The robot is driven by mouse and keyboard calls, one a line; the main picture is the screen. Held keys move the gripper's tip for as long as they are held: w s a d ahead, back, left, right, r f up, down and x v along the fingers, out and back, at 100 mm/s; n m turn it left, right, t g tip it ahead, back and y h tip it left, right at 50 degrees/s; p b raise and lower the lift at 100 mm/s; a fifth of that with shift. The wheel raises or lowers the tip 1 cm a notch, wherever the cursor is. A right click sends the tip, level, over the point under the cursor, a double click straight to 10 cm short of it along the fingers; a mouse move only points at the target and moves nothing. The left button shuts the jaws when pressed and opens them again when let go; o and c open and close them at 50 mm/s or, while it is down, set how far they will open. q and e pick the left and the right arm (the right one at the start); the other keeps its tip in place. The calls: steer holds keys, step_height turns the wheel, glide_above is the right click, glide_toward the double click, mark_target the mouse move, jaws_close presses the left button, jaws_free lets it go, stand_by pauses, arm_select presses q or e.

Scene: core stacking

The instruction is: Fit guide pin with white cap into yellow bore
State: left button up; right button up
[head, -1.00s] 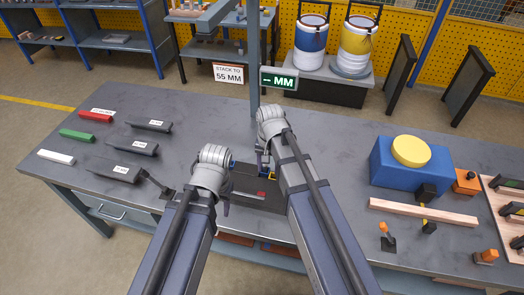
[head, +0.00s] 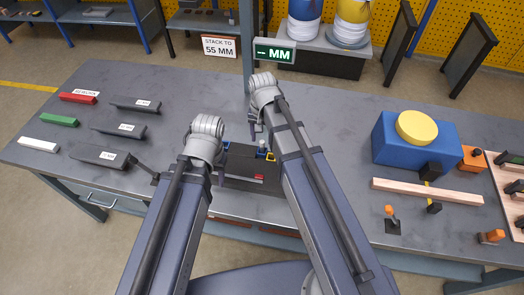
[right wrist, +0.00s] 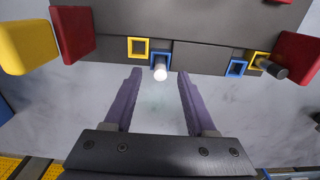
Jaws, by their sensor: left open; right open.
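The dark fixture block (right wrist: 200,52) has square yellow and blue bore rims. In the right wrist view, a yellow bore (right wrist: 138,47) looks empty. The guide pin with white cap (right wrist: 160,72) stands at the blue-rimmed bore (right wrist: 161,58) beside it; how deep it sits I cannot tell. In the head view, the pin (head: 262,145) shows upright at the fixture (head: 240,160). My right gripper (right wrist: 159,75) is open, its fingers either side of the pin's line and apart from it. My left gripper (head: 221,175) is open at the fixture's left side, partly hidden by its wrist.
Another yellow bore (right wrist: 258,58) has a dark pin (right wrist: 274,70) by it. Red blocks (right wrist: 72,32) flank the fixture. A blue box with a yellow disc (head: 416,127) and a wooden bar (head: 425,191) lie right. Coloured bars (head: 60,121) and dark holders lie left.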

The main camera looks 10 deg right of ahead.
mark_target(262, 141)
arm_select(q)
steer(key=shift+f+b, duration=2.65)
arm_select(e)
steer(key=shift+w+f, duration=0.15)
steer(key=shift+f, duration=1.15)
steer(key=shift+w+f, duration=0.1)
steer(key=shift+f, duration=1.2)
arm_select(q)
steer(key=shift+r, duration=0.1)
arm_select(e)
steer(key=shift+r, duration=0.1)
steer(key=shift+c, duration=0.4)
jaws_close()
